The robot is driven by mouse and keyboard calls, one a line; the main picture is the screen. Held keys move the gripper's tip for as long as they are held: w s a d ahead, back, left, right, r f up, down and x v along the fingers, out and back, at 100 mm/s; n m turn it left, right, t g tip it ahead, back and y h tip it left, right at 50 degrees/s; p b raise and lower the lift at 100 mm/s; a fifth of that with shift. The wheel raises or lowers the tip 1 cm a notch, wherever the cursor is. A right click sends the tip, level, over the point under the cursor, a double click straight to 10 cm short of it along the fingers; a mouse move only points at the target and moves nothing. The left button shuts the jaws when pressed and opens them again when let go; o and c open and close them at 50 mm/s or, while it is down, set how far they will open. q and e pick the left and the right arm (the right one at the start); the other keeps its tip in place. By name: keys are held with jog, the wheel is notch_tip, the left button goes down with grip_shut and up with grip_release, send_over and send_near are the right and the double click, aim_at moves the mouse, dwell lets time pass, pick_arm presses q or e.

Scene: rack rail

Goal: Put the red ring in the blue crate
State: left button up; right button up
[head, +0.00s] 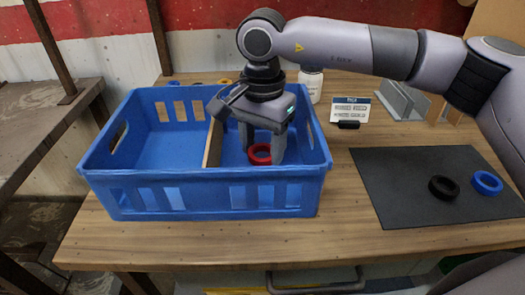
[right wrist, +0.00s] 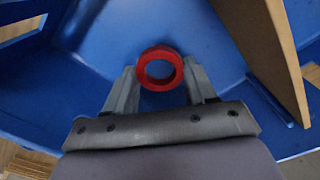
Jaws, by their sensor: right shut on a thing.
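The blue crate (head: 250,200) stands on the wooden table at the left, with a wooden divider (head: 212,143) splitting it in two. My right gripper (head: 263,152) reaches down into the crate's right compartment and is shut on the red ring (head: 260,159). In the right wrist view the red ring (right wrist: 160,51) sits between the two fingertips (right wrist: 160,72), with the blue crate floor behind it. I cannot tell whether the ring touches the floor. My left gripper is not in view.
A dark mat (head: 400,190) at the right holds a black ring (head: 443,188) and a blue ring (head: 487,182). Behind the crate stand a white bottle (head: 312,84), a small sign (head: 350,110) and a grey metal holder (head: 402,100). The crate's left compartment looks empty.

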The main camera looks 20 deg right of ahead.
aim_at(263, 152)
jog(key=shift+f, duration=0.95)
jog(key=shift+f, duration=0.1)
jog(key=shift+f, duration=0.2)
jog(key=o, duration=1)
jog(key=shift+r, duration=0.1)
jog(key=shift+o, duration=0.2)
jog(key=shift+r, duration=0.15)
notch_tip(263, 152, up, 12)
jog(key=shift+p, duration=0.35)
